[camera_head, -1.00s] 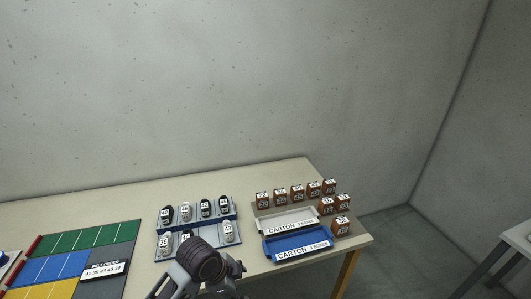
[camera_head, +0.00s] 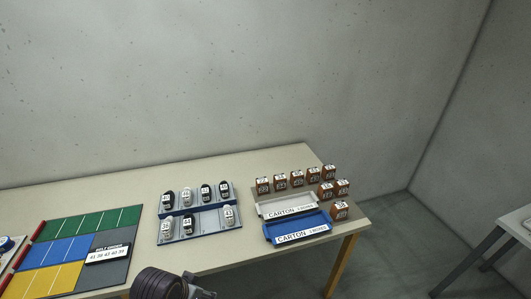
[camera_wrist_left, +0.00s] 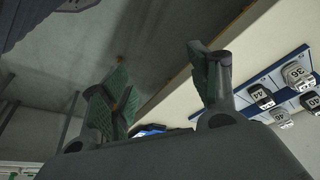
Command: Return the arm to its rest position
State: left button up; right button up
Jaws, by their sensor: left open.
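My left arm (camera_head: 160,284) shows at the bottom edge of the head view, in front of the table. Part of its gripper shows beside the dark wrist link; its fingertips cannot be made out there. In the left wrist view the left gripper (camera_wrist_left: 160,65) is open, its two green-padded fingers apart with nothing between them. It is clear of the shoe rack, which shows at the right of that view. My right arm and gripper are not in view.
The table (camera_head: 270,165) holds a blue-grey rack (camera_head: 208,209) with several shoes, a coloured mat (camera_head: 120,270), a white tray (camera_head: 284,203), a blue carton tray (camera_head: 296,226) and several small brown boxes (camera_head: 340,210). Another table (camera_head: 515,225) stands at the far right.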

pick_arm(q)
jog(key=s+a+f+n+g, duration=0.1)
jog(key=s+a+f, duration=0.15)
jog(key=f, duration=1.45)
jog(key=s+a+f+n, duration=0.1)
jog(key=s+f, duration=0.2)
jog(key=f, duration=1.4)
jog(key=s+a+f, duration=0.2)
jog(key=s+f, duration=0.7)
jog(key=s, duration=0.2)
jog(key=s+a+f+g+y, duration=0.1)
jog(key=s+f, duration=0.9)
jog(key=shift+s+a+f+g, duration=0.2)
jog(key=shift+s+a+g, duration=0.1)
jog(key=shift+s+a, duration=0.1)
